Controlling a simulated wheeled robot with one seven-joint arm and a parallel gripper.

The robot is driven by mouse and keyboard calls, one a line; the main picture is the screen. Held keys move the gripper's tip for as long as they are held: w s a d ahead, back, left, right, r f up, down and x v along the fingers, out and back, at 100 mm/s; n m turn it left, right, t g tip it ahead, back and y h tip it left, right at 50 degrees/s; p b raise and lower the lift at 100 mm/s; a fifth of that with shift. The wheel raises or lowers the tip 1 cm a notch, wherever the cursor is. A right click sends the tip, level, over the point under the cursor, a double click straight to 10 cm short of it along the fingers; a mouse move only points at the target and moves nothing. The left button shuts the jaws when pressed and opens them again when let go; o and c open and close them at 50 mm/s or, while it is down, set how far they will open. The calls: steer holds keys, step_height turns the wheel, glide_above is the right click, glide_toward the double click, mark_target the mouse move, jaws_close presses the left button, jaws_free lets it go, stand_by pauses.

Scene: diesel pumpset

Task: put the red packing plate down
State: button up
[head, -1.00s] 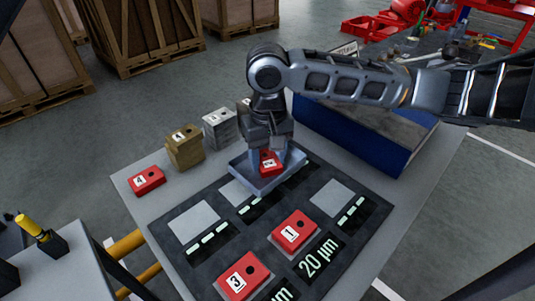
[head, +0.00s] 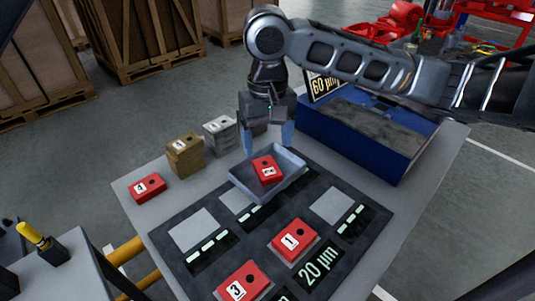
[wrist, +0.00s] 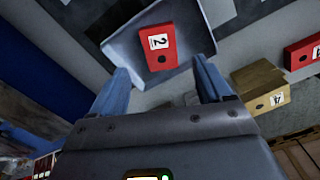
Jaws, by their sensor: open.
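A red plate labelled 2 (head: 265,168) lies in a shallow grey-blue tray (head: 292,180) on the dark mat. It also shows in the wrist view (wrist: 165,48), lying inside the tray (wrist: 125,45). My gripper (head: 269,148) is open above and just behind the plate, with its blue fingers spread apart and nothing between them. In the wrist view the fingers stand on both sides, clear of the plate. Other red plates labelled 1 (head: 292,241) and 3 (head: 242,281) lie on the mat, and one labelled 4 (head: 150,188) lies on the bare table at left.
A brass block (head: 184,155) and a silver block (head: 219,136) stand behind the mat. A blue bin (head: 365,150) with a grey top and a 60 µm sign (head: 324,86) stands at right. Pale empty squares (head: 194,230) show on the mat.

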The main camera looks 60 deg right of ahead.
step_height(320, 180, up, 5)
steer(key=shift+r, duration=0.1)
stand_by(0.7)
